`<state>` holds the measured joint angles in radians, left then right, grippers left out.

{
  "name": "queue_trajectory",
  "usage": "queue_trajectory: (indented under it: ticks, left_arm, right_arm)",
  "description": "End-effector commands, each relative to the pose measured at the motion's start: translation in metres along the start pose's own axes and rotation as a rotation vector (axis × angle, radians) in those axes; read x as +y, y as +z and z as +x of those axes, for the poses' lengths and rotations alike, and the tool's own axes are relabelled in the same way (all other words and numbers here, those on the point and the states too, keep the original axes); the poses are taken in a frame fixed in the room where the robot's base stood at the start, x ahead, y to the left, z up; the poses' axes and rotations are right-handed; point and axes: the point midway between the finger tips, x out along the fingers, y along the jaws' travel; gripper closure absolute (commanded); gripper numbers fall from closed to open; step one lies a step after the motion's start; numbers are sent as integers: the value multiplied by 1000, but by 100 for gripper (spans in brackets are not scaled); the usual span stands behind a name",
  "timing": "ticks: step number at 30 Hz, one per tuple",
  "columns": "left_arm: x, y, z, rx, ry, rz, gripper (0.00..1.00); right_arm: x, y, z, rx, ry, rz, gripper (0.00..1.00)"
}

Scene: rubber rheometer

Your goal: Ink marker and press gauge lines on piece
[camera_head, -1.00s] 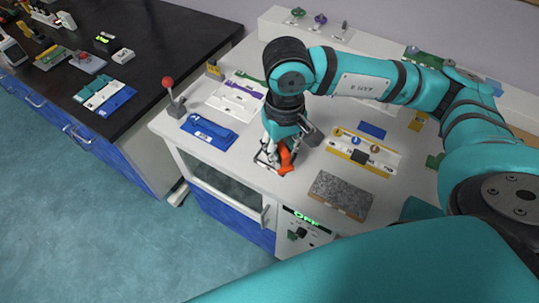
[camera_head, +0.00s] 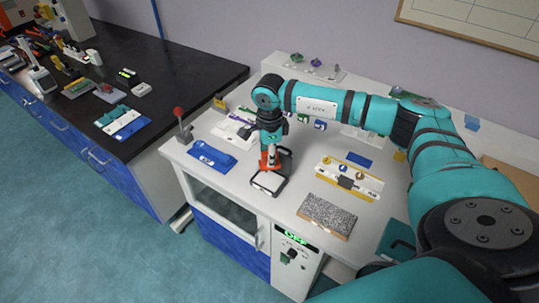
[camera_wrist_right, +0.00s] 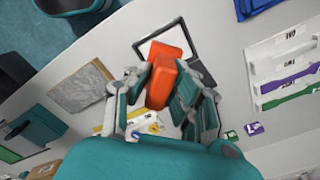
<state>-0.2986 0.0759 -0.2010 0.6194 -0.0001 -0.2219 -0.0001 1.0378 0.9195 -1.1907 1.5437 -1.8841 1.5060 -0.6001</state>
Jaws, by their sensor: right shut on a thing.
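My right gripper (camera_head: 270,162) is shut on an orange-red block-shaped marker (camera_wrist_right: 163,80). It holds the marker at the far side of a flat white pad in a black frame (camera_head: 268,182). In the right wrist view the marker overlaps the pad (camera_wrist_right: 200,37); I cannot tell whether it touches it. A blue tray (camera_head: 211,157) lies left of the pad; whether the piece is in it is too small to tell. My left gripper is not in view.
A grey speckled slab (camera_head: 327,215) and a white-and-yellow rack (camera_head: 360,190) stand right of the pad. A red-knobbed lever (camera_head: 180,122) stands at the bench's left. A black-topped bench (camera_head: 160,85) with several tools is farther left.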

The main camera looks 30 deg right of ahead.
Motion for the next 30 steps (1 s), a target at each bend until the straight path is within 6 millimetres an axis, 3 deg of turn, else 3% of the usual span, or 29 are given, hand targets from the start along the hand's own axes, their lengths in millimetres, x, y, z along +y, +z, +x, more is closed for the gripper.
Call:
queue_trajectory:
  ticks: [5, 11, 18, 30]
  left_arm:
    - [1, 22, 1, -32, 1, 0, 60]
    - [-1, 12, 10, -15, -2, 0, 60]
    - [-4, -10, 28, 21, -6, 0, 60]
    - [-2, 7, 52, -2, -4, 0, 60]
  right_arm:
    - [0, 0, 0, 0, 0, -2, 100]
    - [0, 0, 8, 1, 1, -3, 100]
    - [1, 0, 30, 1, 1, -3, 100]
    - [1, 1, 59, 0, 1, -4, 100]
